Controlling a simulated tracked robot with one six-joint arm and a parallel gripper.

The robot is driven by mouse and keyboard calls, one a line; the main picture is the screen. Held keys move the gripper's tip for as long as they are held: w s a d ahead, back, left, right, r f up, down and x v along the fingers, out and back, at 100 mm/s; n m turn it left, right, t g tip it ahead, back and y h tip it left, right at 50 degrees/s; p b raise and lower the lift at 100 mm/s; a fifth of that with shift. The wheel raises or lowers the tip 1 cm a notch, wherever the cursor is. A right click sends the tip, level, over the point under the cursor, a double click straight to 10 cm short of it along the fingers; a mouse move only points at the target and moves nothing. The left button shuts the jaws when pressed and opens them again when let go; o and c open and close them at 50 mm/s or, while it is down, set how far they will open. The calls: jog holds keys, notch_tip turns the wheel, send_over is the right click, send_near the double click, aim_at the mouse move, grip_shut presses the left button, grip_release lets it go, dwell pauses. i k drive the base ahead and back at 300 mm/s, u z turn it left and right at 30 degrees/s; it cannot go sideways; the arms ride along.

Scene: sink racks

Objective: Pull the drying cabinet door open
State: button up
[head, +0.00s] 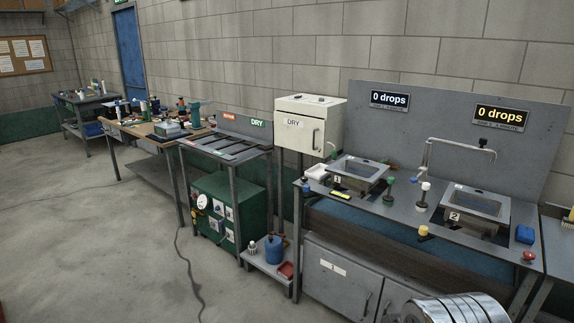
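The drying cabinet (327,106) is a cream-white box labelled DRY, standing against the block wall between the rack table and the sink bench. Its front door (295,135) looks closed, flush with the box. A dark vertical handle (315,139) sits at the door's right side. My gripper is not in view, so its distance from the handle cannot be told.
The sink bench (398,207) stands to the right of the cabinet, with a tap and two sinks. A slotted metal table (222,141) stands to its left, over a green unit (225,207). A dark cable (185,265) crosses the otherwise clear floor.

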aim_at(300, 134)
jog(key=u, duration=0.2)
jog(key=i, duration=1.9)
jog(key=u, duration=0.8)
jog(key=i, duration=1.25)
jog(key=u, duration=0.35)
